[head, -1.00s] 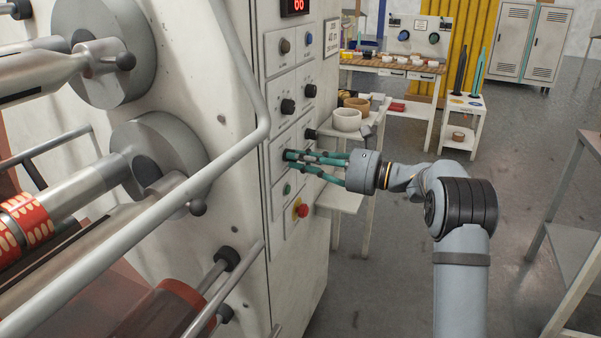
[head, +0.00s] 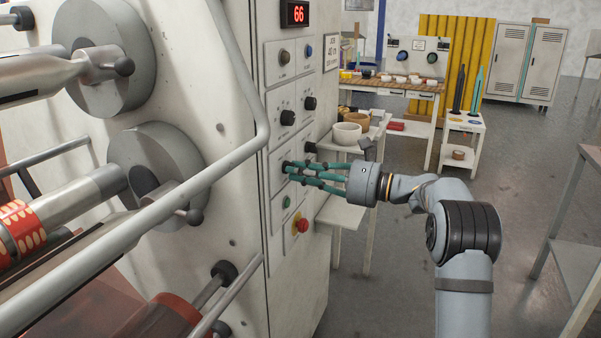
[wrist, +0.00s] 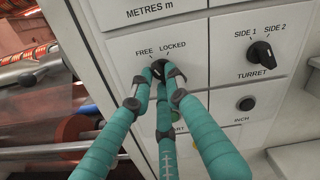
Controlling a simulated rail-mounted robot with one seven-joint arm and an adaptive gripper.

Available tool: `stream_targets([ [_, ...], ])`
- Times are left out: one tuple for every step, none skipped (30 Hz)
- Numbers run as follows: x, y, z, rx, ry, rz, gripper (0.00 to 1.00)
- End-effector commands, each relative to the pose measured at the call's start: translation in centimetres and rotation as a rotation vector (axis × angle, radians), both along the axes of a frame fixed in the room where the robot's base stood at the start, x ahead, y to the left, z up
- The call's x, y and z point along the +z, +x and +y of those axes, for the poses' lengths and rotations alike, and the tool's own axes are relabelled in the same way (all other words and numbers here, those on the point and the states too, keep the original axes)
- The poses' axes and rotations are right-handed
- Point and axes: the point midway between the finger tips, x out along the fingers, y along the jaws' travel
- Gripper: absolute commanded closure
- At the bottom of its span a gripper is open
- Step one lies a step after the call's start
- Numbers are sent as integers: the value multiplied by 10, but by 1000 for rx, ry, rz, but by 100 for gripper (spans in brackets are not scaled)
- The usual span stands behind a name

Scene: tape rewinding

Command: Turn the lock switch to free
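The lock switch (wrist: 157,69) is a small dark knob under the FREE and LOCKED labels in the wrist view. My gripper's teal fingers (wrist: 159,82) close around it from below and both sides. The fingertips appear to touch the knob and cover most of it, so I cannot tell which way its pointer faces. In the head view my gripper (head: 290,168) reaches leftward to the control panel (head: 275,215), with its fingertips at the panel face.
The turret switch (wrist: 262,53) is right of my fingers, with the inch button (wrist: 246,103) below it. A red emergency button (head: 302,226) is below my gripper. A side table with bowls (head: 346,134) stands close behind my gripper.

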Motion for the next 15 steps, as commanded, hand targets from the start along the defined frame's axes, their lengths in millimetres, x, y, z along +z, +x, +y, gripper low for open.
stream_targets([
  [0, 0, -1, -1, 0, 0, 81],
  [0, 0, -1, -1, 0, 0, 79],
  [0, 0, -1, -1, 0, 0, 77],
  [0, 0, 0, -1, 0, 1, 75],
  [0, 0, 0, -1, 1, 1, 73],
  [0, 0, 0, -1, 1, 1, 71],
  [0, 0, 0, -1, 1, 1, 69],
  [0, 0, 0, -1, 1, 1, 68],
  [0, 0, 0, -1, 1, 2, 66],
  [0, 0, 0, -1, 1, 2, 66],
  [0, 0, 0, -1, 1, 2, 66],
  [0, 0, 0, 0, 2, 1, 66],
  [0, 0, 0, 0, 2, 1, 66],
  [0, 0, 0, 0, 2, 1, 66],
  [0, 0, 0, 0, 2, 1, 66],
])
